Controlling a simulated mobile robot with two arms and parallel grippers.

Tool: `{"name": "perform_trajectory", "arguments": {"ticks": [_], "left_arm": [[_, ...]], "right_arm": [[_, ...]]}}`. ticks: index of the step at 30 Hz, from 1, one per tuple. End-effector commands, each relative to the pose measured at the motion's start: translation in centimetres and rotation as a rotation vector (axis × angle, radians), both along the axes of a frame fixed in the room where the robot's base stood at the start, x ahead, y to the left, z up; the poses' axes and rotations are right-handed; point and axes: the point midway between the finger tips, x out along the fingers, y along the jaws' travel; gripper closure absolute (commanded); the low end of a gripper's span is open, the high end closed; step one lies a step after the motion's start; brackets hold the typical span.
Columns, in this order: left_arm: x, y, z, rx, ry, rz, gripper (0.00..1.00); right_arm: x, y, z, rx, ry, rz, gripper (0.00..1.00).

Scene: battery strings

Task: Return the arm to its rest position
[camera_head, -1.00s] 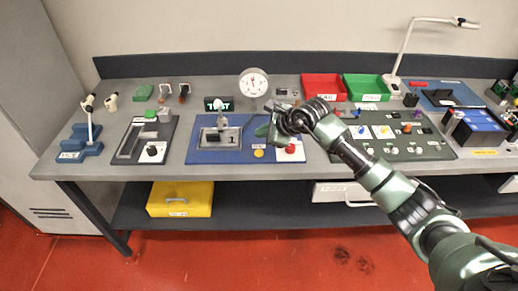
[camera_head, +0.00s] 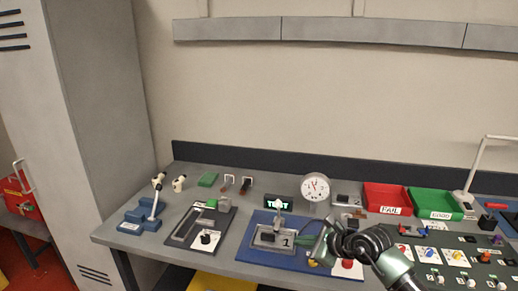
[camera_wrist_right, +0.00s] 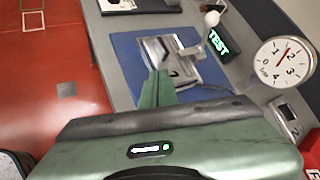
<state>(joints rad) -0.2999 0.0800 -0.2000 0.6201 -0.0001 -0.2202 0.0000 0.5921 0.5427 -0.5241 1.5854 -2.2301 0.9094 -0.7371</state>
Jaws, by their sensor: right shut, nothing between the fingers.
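My right arm comes in from the lower right in the head view. Its gripper (camera_head: 321,250) is over the right part of the blue test mat (camera_head: 243,254), beside the metal fixture marked 1 (camera_head: 267,237). In the right wrist view the green fingers (camera_wrist_right: 157,88) are together with nothing between them, and the blue mat and fixture lie beyond them. I cannot tell from these views how high the gripper is above the mat. My left gripper is not in view.
A dial gauge (camera_head: 315,188) and a lit TEST sign (camera_head: 279,202) stand behind the mat. Red FAIL (camera_head: 388,199) and green GOOD (camera_head: 435,204) bins are at the back right. A board with coloured knobs (camera_head: 424,258) lies right of the arm. A grey cabinet (camera_head: 84,130) stands left.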

Motion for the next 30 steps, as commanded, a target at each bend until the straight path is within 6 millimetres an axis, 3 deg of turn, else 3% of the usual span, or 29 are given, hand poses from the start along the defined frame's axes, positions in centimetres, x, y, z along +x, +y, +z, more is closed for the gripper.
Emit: {"name": "perform_trajectory", "arguments": {"ticks": [3,6,8,10,12,14,16,18,21,22,25,30], "left_arm": [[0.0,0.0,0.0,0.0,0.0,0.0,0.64],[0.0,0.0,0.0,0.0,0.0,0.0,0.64],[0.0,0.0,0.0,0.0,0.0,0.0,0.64],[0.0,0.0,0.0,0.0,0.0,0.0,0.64],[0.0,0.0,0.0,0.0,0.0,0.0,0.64],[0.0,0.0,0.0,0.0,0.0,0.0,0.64],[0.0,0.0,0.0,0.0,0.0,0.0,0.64],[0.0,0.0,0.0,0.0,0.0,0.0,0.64],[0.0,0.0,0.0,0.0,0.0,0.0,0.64],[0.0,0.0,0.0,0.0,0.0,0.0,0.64],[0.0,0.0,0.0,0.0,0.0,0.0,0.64],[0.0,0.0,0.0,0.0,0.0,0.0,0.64]], "right_arm": [[-3.0,6.7,3.5,0.432,-0.019,0.006,1.0],[-5.4,8.9,8.7,0.894,-0.006,-0.064,1.0],[-6.5,8.2,11.4,1.168,0.021,-0.138,1.0],[-7.4,5.9,13.5,1.477,0.061,-0.256,1.0],[-8.2,2.5,14.0,1.77,0.113,-0.408,1.0],[-9.0,-0.9,13.0,2.007,0.164,-0.567,1.0],[-10.3,-4.8,10.4,2.259,0.226,-0.787,1.0],[-12.4,-7.9,6.5,2.472,0.292,-1.04,1.0],[-16.4,-10.3,0.5,2.682,0.375,-1.421,1.0],[-17.8,-10.6,-1.2,-2.703,-0.395,1.525,1.0],[-22.5,-10.7,-6.0,-2.352,-0.386,1.596,1.0],[-29.2,-9.2,-10.4,-1.954,-0.368,1.666,1.0]]}}
